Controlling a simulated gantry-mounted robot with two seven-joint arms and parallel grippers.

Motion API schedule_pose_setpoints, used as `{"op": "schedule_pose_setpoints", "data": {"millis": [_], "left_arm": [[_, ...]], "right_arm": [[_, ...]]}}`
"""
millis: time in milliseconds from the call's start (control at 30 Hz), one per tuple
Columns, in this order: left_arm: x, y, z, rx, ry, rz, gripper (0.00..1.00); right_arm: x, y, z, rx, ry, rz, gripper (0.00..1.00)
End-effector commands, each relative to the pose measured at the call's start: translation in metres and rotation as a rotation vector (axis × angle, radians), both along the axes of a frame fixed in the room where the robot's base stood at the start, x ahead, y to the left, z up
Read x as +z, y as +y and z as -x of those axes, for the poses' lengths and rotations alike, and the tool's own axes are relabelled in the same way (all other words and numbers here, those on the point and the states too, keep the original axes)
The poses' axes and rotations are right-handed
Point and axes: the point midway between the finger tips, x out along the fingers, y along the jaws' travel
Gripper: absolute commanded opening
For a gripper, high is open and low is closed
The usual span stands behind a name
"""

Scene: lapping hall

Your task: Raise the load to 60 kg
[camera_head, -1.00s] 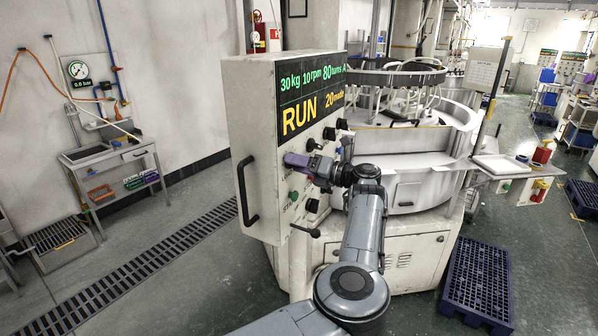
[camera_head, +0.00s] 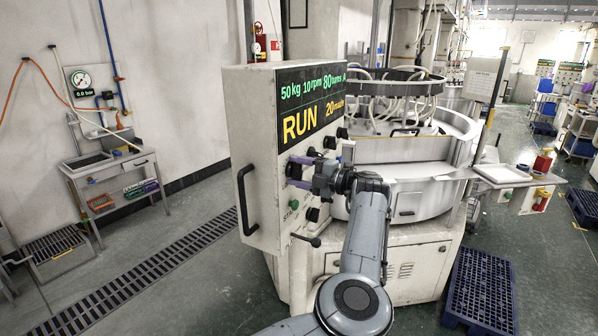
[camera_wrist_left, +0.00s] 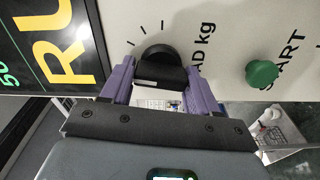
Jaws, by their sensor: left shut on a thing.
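The load knob (camera_wrist_left: 160,68) is black and sits on the panel face in the left wrist view, beside the printed "LOAD kg" label and tick marks. My left gripper (camera_wrist_left: 158,88) has its purple fingers on either side of the knob, shut on it. In the head view my left gripper (camera_head: 298,172) reaches the panel's front face, and its wrist hides most of the knob. The display (camera_head: 311,102) reads 50 kg, 10 rpm, 80 turns, RUN and 20 made. My right gripper is not in view.
A green START button (camera_wrist_left: 262,73) sits close beside the knob. Other black knobs (camera_head: 330,138) are on the panel. A black handle (camera_head: 246,198) and a lever (camera_head: 306,239) stick out from the cabinet. The round lapping machine (camera_head: 420,150) stands right behind my arm.

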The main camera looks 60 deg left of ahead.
Motion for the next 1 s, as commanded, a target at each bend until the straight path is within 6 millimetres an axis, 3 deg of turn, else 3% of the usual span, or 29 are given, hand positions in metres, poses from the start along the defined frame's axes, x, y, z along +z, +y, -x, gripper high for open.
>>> {"op": "schedule_pose_setpoints", "data": {"millis": [400, 1000], "left_arm": [[0.003, 0.000, -0.001, 0.000, 0.243, 0.142, 0.30], [0.003, -0.001, -0.001, 0.000, 0.316, 0.183, 0.30]], "right_arm": [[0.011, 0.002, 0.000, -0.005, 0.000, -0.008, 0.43], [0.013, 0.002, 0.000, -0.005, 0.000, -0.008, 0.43]]}}
